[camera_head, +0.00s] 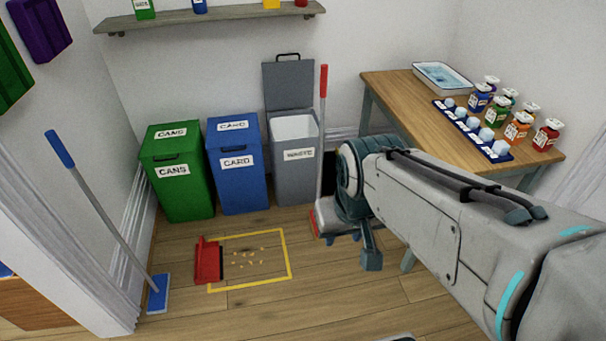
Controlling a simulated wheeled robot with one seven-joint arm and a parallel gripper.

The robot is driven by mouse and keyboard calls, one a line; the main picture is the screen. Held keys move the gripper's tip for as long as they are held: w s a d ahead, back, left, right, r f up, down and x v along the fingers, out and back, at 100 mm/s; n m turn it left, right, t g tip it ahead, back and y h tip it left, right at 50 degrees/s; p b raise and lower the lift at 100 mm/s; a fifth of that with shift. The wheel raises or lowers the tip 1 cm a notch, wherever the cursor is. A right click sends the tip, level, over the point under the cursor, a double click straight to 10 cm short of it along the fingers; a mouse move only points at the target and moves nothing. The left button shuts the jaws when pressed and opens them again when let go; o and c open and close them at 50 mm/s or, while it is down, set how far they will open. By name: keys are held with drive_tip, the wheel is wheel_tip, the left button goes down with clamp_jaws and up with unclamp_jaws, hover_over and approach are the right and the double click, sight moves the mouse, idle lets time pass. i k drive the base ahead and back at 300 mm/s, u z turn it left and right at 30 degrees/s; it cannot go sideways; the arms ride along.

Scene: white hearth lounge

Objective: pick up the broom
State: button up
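The broom (320,135) stands nearly upright in front of the grey waste bin, with a red grip at the top of a thin grey pole. Its lower end, near the floor, shows a bit of red and is partly hidden by my arm. My arm reaches in from the right, and my gripper (370,256) points down just right of the broom's lower part. One dark teal finger shows clearly. The rest is hidden by the wrist, so I cannot tell its opening or whether it touches the broom.
Green (177,185), blue (238,180) and grey (294,160) bins line the back wall. A red dustpan (207,262) lies beside a yellow floor outline (288,262) with crumbs. A blue mop (105,215) leans left. A wooden table (400,92) with bottles stands right. Front floor is mostly clear.

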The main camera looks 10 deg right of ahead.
sight(324, 72)
drive_tip(key=z, duration=0.1)
drive_tip(key=i, duration=2.15)
drive_tip(key=u, duration=0.05)
